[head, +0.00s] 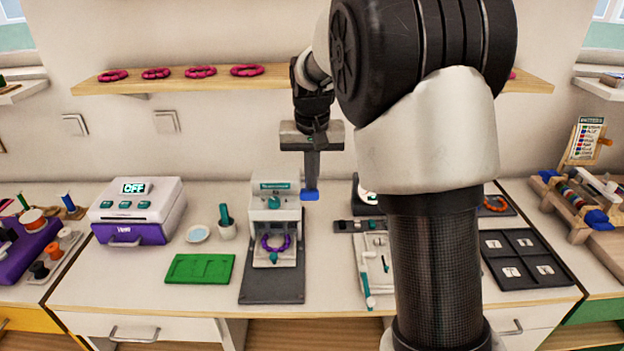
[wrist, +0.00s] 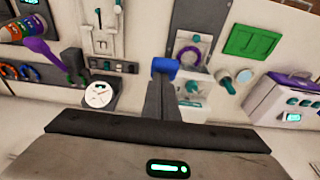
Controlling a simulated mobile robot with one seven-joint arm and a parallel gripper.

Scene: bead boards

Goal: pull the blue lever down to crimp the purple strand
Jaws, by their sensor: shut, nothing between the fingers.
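The crimping press (head: 275,203) stands on a dark base near the middle of the table. The purple strand (head: 276,249) lies as a ring in its front and also shows in the wrist view (wrist: 187,57). The blue lever (head: 310,195) shows its blue end just right of the press top, and in the wrist view (wrist: 166,67) left of the strand. My gripper (head: 311,183) is shut and empty, pointing down, with its fingertips at the blue end. I cannot tell whether they touch it. The fingers hide the rest of the lever.
A green tray (head: 200,269), a small cup (head: 228,230) and a white-purple machine (head: 137,210) stand left of the press. A white board with teal handles (head: 373,260) and a black sectioned tray (head: 520,257) are to the right. A shelf with pink rings (head: 185,80) hangs behind.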

